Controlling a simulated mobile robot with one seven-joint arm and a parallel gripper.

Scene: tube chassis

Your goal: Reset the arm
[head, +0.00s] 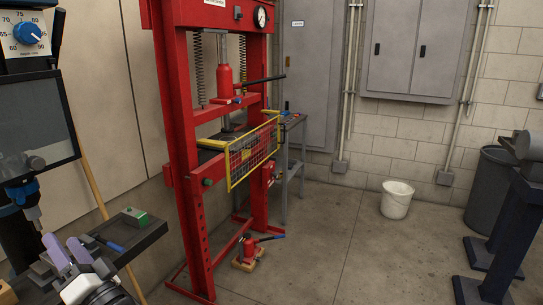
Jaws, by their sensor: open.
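My gripper (68,254) is at the lower left of the head view, with two pale lilac fingers pointing up. The fingers are a little apart and nothing shows between them. It is in front of and below a dark tray (138,237). Part of my wrist shows below it, and the rest of the arm is cut off by the frame's edge.
A green box (134,217) and a blue-handled tool (108,244) lie on the tray. A tall red press (180,120) with a yellow mesh guard stands behind. A red jack (249,249) sits on the floor. A white bucket (396,200) stands right; the central floor is clear.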

